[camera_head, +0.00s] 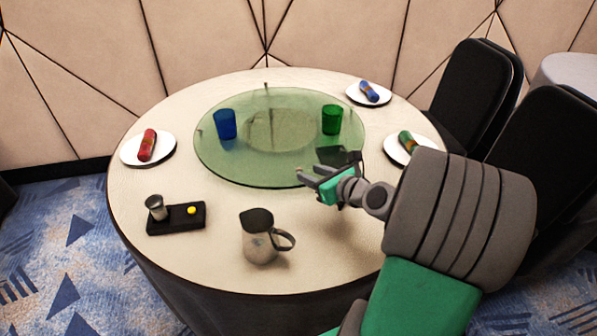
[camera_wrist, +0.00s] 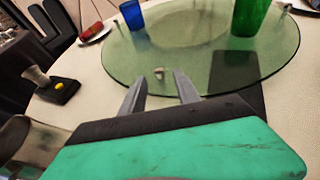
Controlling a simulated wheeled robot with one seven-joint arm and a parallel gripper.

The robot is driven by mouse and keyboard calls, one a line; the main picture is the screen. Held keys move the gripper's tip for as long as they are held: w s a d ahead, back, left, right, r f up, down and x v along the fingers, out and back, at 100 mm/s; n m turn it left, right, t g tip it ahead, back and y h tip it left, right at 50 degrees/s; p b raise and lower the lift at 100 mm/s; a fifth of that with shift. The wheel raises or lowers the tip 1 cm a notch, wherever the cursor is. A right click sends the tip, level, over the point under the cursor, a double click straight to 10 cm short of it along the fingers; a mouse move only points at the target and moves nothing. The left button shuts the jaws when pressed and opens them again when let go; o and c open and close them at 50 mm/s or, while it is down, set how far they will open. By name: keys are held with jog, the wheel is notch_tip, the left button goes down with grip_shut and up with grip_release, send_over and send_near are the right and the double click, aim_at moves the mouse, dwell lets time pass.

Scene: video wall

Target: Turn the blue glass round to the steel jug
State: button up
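The blue glass (camera_head: 225,124) stands upright on the left part of a round green glass turntable (camera_head: 222,163). It also shows at the top of the wrist view (camera_wrist: 132,17). The steel jug (camera_head: 258,243) stands on the table in front of the turntable, handle to the right; part of it shows at the lower left of the wrist view (camera_wrist: 38,141). My gripper (camera_head: 308,179) is at the turntable's front edge. Its fingers (camera_wrist: 160,92) are apart and empty. A small knob (camera_wrist: 159,73) on the turntable's rim lies just beyond the fingertips, roughly in line with the gap.
A green glass (camera_head: 331,120) stands on the turntable's right part. Plates with rolled napkins (camera_head: 147,146) lie around the table's edge. A black tray (camera_head: 176,219) with a small metal cup is at the left. Black chairs (camera_head: 477,95) stand at the right.

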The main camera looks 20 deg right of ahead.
aim_at(300, 170)
jog(key=b+x, duration=0.1)
jog(key=x, duration=0.5)
jog(key=shift+w+a+f, duration=0.1)
jog(key=shift+w+a, duration=0.05)
jog(key=shift+a, duration=0.05)
jog(key=shift+c, duration=0.4)
grip_shut()
dwell(0.6)
